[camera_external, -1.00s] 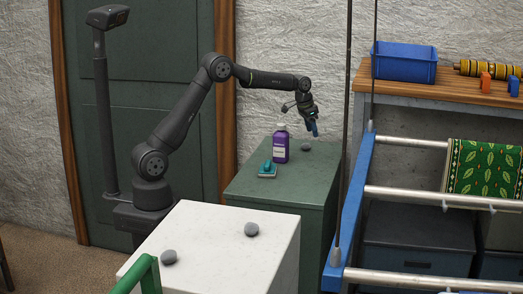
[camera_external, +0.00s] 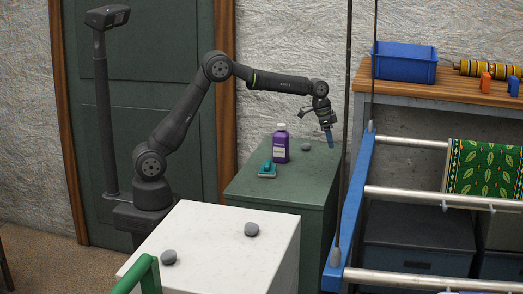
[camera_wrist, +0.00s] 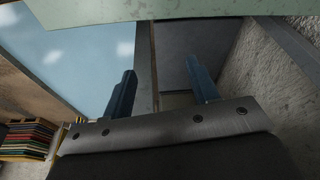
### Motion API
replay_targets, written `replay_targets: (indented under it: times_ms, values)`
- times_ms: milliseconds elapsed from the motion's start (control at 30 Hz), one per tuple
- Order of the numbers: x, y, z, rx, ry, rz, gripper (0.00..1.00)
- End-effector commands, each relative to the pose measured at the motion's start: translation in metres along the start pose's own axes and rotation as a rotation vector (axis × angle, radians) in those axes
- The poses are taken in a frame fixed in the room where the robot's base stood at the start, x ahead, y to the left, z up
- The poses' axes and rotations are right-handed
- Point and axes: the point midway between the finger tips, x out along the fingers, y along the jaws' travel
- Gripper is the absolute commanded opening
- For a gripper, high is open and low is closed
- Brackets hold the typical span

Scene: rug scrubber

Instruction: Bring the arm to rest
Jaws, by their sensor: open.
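My gripper (camera_external: 328,132) hangs above the right end of the green cabinet top (camera_external: 302,186), its fingers pointing down. In the wrist view its two blue fingers (camera_wrist: 161,88) stand wide apart with nothing between them. My arm reaches out to the right with its elbow raised. The gripper is apart from the purple bottle (camera_external: 281,146), which stands upright on the cabinet to its left. A teal scrubber (camera_external: 267,170) lies on the cabinet in front of the bottle. A grey stone-like knob (camera_external: 306,146) sits on the cabinet just left of the gripper.
A white block (camera_external: 215,240) with two grey knobs stands in front. A blue-and-steel rack (camera_external: 356,205) with a green patterned rug (camera_external: 484,172) is at right. Behind it, a wooden bench (camera_external: 440,86) bears a blue bin (camera_external: 404,62). Thin dark uprights stand close right of the gripper.

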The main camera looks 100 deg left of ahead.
Motion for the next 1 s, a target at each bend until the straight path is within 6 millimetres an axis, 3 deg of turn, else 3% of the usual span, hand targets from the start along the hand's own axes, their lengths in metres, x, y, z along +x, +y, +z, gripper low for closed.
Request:
replay_targets:
  times_ms: [500, 1000]
  values:
    - [-0.013, 0.104, -0.015, 0.186, 0.000, 0.049, 0.54]
    - [-0.028, 0.202, -0.013, 0.367, -0.003, 0.099, 0.54]
